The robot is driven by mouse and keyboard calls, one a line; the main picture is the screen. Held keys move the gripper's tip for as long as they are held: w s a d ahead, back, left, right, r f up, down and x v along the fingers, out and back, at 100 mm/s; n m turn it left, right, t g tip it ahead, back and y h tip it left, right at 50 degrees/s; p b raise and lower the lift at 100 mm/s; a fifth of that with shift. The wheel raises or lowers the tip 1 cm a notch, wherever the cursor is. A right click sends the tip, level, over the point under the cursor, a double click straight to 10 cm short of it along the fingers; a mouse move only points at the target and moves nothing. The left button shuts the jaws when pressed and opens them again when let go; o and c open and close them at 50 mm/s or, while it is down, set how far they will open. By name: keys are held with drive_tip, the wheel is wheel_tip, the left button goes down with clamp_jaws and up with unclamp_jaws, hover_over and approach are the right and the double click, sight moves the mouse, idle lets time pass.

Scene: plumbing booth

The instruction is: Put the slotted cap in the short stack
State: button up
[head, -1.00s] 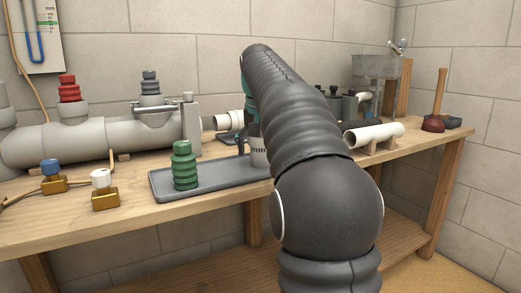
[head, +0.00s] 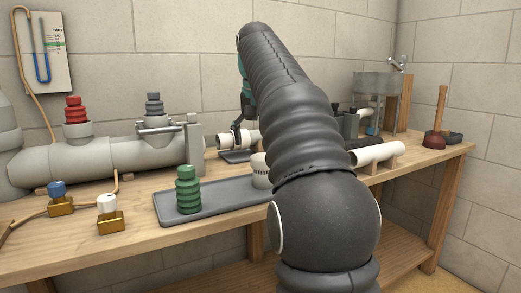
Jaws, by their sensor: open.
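A short white cylinder with dark marks around its upper side, which looks like the slotted cap (head: 261,171), stands on the grey tray, partly hidden behind my arm. My gripper (head: 245,118) is up and behind it, above the bench near a clamped pipe piece; only its teal side and dark fingers show past my arm. It looks empty and open, apart from the cap. Two risers stand on the big grey pipe (head: 95,157): one under a red ribbed plug (head: 76,110), one under a grey ribbed plug (head: 154,104). I cannot tell which is the short stack.
The tray (head: 225,199) also holds a green ribbed plug (head: 188,190). Blue-capped (head: 58,195) and white-capped (head: 108,213) brass valves stand at the bench front. Behind my arm is hidden.

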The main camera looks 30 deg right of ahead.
drive_tip(key=p+v, duration=0.1)
drive_tip(key=v, duration=0.2)
drive_tip(key=shift+s+a+r, duration=0.1)
drive_tip(key=shift+r, duration=0.25)
drive_tip(key=shift+a, duration=0.1)
